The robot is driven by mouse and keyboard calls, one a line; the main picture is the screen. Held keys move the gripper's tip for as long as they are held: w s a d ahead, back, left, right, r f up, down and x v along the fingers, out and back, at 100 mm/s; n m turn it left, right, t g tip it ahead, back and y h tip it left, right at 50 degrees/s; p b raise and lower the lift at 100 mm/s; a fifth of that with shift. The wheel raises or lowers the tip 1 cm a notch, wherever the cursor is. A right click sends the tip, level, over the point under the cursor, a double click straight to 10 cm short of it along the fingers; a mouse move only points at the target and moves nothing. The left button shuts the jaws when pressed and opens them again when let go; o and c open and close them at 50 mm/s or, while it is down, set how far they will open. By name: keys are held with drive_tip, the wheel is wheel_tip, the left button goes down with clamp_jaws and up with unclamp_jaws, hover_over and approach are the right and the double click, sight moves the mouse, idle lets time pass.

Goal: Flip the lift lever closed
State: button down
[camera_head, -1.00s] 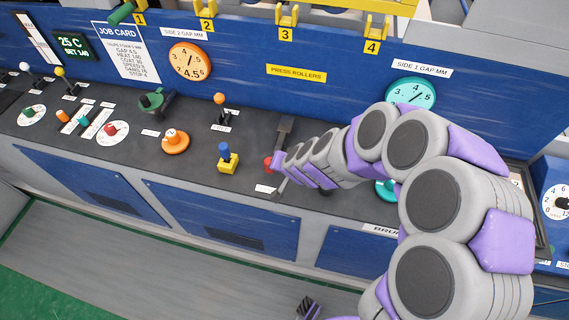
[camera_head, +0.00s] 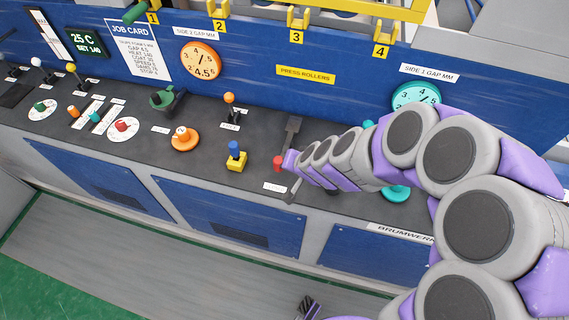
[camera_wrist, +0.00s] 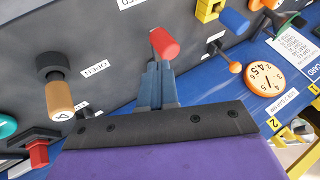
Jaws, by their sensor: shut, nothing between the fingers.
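A lever with a red handle (camera_head: 278,163) stands on the dark console, just left of my gripper (camera_head: 287,161). It appears to be the lift lever, though I cannot read its name. In the wrist view the red handle (camera_wrist: 165,44) stands just beyond the tips of my gripper (camera_wrist: 160,68). The blue-grey fingers are together with nothing between them. Whether they touch the handle I cannot tell; its base is hidden behind them. An "OPEN" label (camera_wrist: 95,68) lies left of the fingers, and a "CLOSED" label (camera_wrist: 132,3) is at the top edge.
A blue-handled lever on a yellow base (camera_head: 236,157) and an orange-ball lever (camera_head: 229,99) stand to the left. A wooden-coloured handle (camera_wrist: 59,99) is close on the left in the wrist view. An orange dial (camera_head: 201,60) is on the blue back panel.

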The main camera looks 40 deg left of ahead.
drive_tip(key=s+d+r+g+h, duration=0.1)
drive_tip(key=s+d+r, duration=0.15)
drive_tip(key=d, duration=0.45)
drive_tip(key=s+d+r+h+b, duration=0.1)
drive_tip(key=d+r, duration=0.3)
drive_tip(key=d, duration=0.4)
drive_tip(key=s+d+r+g, duration=0.1)
drive_tip(key=d+r, duration=0.3)
drive_tip(key=d, duration=0.3)
drive_tip(key=s+d+r+m+g+h+b, duration=0.1)
drive_tip(key=s+d+m+h, duration=0.1)
drive_tip(key=s+d, duration=0.5)
drive_tip(key=s+d+r+m+g+h+b, duration=0.1)
drive_tip(key=s+d+m+h, duration=0.1)
drive_tip(key=s+d, duration=0.6)
drive_tip(key=d, duration=0.5)
drive_tip(key=shift+s+d+r+g+h, duration=0.15)
drive_tip(key=shift+s+d+g+h, duration=0.15)
drive_tip(key=shift+h, duration=0.1)
